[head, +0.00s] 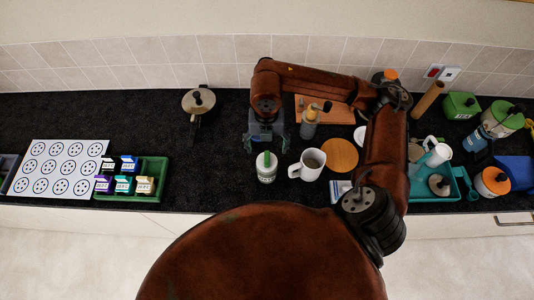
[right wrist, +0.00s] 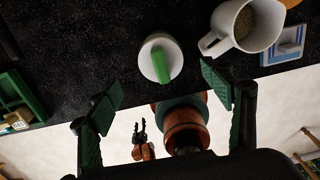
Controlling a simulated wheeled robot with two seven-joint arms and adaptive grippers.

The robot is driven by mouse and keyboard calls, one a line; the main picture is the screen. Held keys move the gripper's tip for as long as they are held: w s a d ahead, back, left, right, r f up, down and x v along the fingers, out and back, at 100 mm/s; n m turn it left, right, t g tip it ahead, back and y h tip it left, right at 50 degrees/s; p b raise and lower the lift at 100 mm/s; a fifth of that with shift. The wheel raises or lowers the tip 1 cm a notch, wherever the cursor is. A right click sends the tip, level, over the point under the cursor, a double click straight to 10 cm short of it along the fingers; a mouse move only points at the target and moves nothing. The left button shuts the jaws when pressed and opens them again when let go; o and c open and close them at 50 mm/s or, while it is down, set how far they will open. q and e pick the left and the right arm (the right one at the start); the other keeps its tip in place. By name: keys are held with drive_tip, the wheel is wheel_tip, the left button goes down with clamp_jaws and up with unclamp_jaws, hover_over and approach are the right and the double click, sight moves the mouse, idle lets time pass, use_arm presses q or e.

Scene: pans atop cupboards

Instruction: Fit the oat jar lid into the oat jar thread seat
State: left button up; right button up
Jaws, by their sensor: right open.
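A white jar-like piece with a green top (head: 266,167) stands on the dark counter near its front edge, with a small label. From above, in the right wrist view, it is a white disc with a green bar grip (right wrist: 160,60). I cannot tell whether this is the oat lid alone or a lidded jar. No thread seat can be made out. My right gripper (head: 265,143) is open and empty just behind it; its fingers (right wrist: 162,92) are spread, apart from it. My left gripper (right wrist: 140,130) shows small in the right wrist view, its fingers apart and empty.
A white mug (head: 308,164) stands close on the right, before a round wooden board (head: 340,154). A grinder (head: 310,122) stands behind. A green tray of small boxes (head: 150,168) lies left, and a teal tray (head: 420,192) right. Counter between green tray and jar is clear.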

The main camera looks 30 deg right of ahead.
sight(267, 156)
drive_tip(key=shift+r, duration=2.35)
